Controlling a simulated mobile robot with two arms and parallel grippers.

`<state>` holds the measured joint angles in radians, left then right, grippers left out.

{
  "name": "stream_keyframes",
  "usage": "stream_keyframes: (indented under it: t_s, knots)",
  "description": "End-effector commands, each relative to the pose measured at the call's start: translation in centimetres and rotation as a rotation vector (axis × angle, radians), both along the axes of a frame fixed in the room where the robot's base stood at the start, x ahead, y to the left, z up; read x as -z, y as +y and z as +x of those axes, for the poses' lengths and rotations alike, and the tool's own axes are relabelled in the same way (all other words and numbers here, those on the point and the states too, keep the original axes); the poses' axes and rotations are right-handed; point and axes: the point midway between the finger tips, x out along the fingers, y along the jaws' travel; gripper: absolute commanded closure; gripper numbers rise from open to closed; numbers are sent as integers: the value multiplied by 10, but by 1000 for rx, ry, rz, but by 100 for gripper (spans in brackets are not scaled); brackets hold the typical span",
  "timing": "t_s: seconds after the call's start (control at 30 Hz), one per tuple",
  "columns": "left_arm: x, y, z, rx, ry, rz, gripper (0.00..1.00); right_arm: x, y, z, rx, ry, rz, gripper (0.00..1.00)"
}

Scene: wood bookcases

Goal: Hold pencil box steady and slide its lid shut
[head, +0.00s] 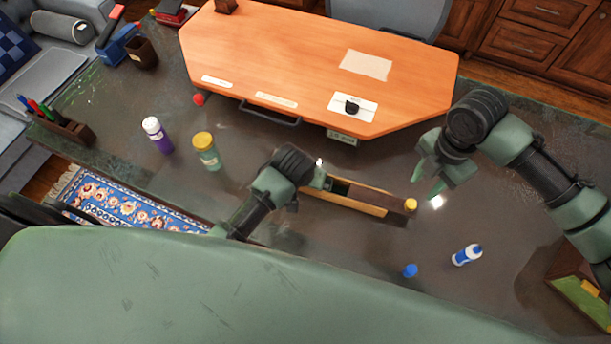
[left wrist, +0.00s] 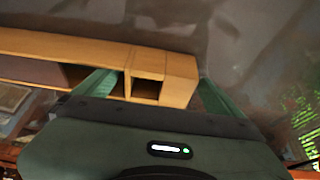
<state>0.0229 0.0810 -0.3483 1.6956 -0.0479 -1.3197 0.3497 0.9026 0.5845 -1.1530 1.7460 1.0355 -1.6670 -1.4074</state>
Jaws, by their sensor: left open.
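The long wooden pencil box (head: 345,206) lies on the dark tabletop in the middle of the head view. A dark opening (head: 341,187) shows near its left end, and its brown lid (head: 375,198) covers the part to the right. A yellow round piece (head: 411,205) is at the right end. My left gripper (head: 319,182) is at the box's left end. In the left wrist view its open fingers stand on either side of the box end (left wrist: 178,78); contact is unclear. My right gripper (head: 428,182) is open and empty, above and right of the box's right end.
A purple bottle (head: 157,135) and a yellow-capped jar (head: 206,151) stand to the left. A blue cap (head: 409,270) and a small white-and-blue bottle (head: 466,255) lie in front of the box. An orange desk board (head: 300,60) lies behind. A pen holder (head: 65,130) is far left.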

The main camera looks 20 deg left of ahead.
Motion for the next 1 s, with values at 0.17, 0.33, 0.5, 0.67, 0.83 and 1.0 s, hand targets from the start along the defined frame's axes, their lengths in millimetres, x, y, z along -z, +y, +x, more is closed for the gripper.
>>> stream_keyframes:
  t_s: [0.17, 0.33, 0.5, 0.67, 0.83, 1.0]
  knots:
    - [4, 0, 2, 0, -1, -1, 2, 0, 0, 0, 0, 0, 0, 64]
    - [4, 0, 2, 0, -1, -1, 2, 0, 0, 0, 0, 0, 0, 64]
    - [4, 0, 2, 1, -1, -1, 49, 0, 0, 0, 0, 0, 0, 64]
    - [4, 0, 2, 1, -1, -1, 83, 0, 0, 0, 1, 0, 0, 55]
    - [4, 0, 2, 1, -1, -1, 83, -12, 1, 0, 128, 0, 3, 51]
    - [4, 0, 2, 1, -1, -1, 83, -22, 0, 0, 273, 2, 1, 51]
